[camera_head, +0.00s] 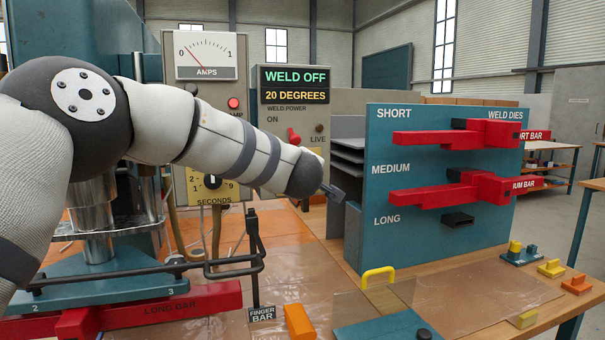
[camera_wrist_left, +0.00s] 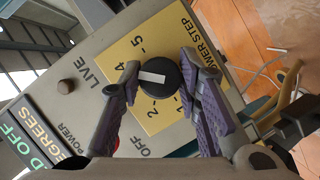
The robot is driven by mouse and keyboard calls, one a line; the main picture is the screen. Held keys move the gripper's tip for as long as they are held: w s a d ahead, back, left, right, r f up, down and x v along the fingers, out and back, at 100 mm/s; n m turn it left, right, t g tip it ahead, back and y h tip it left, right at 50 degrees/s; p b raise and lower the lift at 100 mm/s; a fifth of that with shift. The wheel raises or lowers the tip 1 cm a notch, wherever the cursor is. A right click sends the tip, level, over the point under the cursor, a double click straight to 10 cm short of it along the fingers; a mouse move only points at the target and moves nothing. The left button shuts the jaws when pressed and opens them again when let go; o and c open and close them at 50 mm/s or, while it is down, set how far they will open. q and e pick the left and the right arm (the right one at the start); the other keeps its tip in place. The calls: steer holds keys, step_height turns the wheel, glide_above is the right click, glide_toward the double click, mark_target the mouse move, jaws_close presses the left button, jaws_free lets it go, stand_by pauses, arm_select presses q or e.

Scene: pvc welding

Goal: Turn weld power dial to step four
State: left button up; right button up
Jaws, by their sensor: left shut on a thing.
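The weld power dial (camera_wrist_left: 160,77) is a round black knob with a white pointer bar, on a yellow plate (camera_wrist_left: 150,45) marked POWER STEP in the left wrist view. My left gripper (camera_wrist_left: 159,66) is shut on the dial, one finger on each side. The white bar lies nearly level in the picture. In the head view my left arm hides the dial. My right gripper is not in view.
The display (camera_head: 291,84) reads WELD OFF and 20 DEGREES. A red switch (camera_head: 294,136) sits below it. A teal rack (camera_head: 385,150) with red bars stands to the right. A black finger bar (camera_head: 253,260) stands on the bench below my arm.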

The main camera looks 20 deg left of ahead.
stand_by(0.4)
arm_select(q)
steer(key=o, duration=1.1)
steer(key=shift+o, duration=0.2)
steer(key=v, duration=1.2)
